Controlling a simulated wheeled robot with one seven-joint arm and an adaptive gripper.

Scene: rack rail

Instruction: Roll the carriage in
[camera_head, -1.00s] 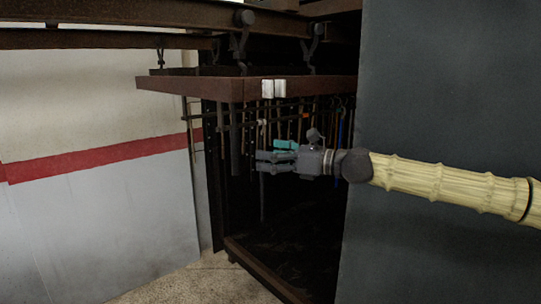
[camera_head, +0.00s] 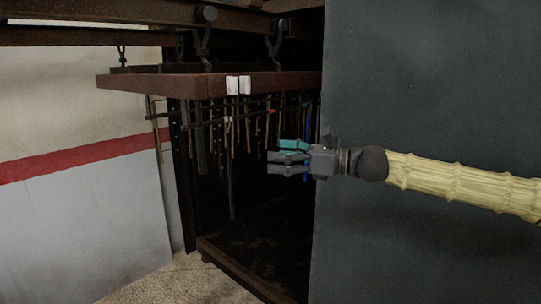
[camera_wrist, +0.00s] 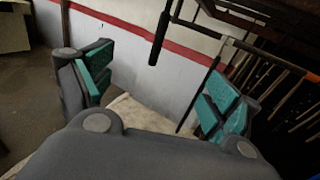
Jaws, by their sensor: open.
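The carriage (camera_head: 150,85) is a rusty brown frame hanging by hooks and rollers from the overhead rail (camera_head: 100,33). White tags (camera_head: 238,85) sit on its front beam, and several tools and rods (camera_head: 232,130) hang below it. Its left end sticks out past the dark rack opening; its right end passes behind the grey panel. My gripper (camera_head: 275,160) is open and empty, below the beam and in front of the hanging tools, apart from the carriage. In the wrist view its teal-padded fingers (camera_wrist: 155,90) are spread wide with nothing between them; hanging rods (camera_wrist: 160,38) show beyond.
A large grey panel (camera_head: 430,100) stands on the right, behind my arm. The rack's bottom rail (camera_head: 240,270) runs along the floor. A white wall with a red stripe (camera_head: 80,160) is at left, with clear floor (camera_head: 175,285) before it.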

